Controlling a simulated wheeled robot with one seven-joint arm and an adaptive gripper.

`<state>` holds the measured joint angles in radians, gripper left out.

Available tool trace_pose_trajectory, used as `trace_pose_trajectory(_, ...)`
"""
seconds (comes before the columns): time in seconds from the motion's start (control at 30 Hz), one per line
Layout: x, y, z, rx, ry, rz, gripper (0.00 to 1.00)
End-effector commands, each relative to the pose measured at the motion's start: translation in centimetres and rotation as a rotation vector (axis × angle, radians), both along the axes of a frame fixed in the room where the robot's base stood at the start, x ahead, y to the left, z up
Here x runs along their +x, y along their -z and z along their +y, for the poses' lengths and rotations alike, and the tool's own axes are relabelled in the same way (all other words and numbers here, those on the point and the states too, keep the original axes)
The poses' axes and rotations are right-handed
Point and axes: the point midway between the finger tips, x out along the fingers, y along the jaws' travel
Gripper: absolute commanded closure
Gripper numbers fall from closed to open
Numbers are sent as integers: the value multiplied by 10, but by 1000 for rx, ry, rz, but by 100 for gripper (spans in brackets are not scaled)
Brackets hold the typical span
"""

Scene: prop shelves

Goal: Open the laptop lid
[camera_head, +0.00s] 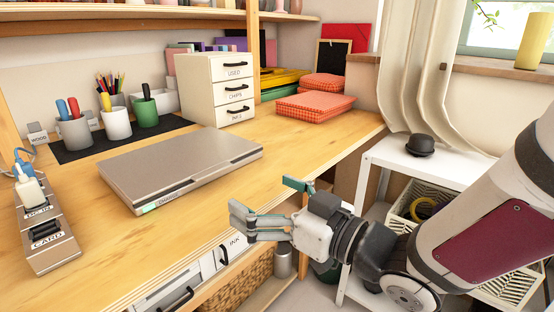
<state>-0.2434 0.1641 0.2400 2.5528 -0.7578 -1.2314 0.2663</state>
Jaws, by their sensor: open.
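A grey laptop (185,163) lies flat on the wooden desk with its lid shut. A small label and a green mark show on its front edge. My gripper (262,203) is open and empty, in front of the desk's front edge. It is to the right of and nearer than the laptop, with a visible gap between them. Its fingers point left and up toward the desk. No part of the laptop's top is hidden.
Red checked cloths (315,105) lie at the back right. Bare desk (290,142) lies right of the laptop. A white shelf (400,158) stands right.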

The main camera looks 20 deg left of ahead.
Motion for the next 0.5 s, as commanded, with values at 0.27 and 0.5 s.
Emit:
trace_pose_trajectory(0.27,3,-2,10,-4,1,4,5)
trace_pose_trajectory(0.5,7,0,25,-8,3,-2,5)
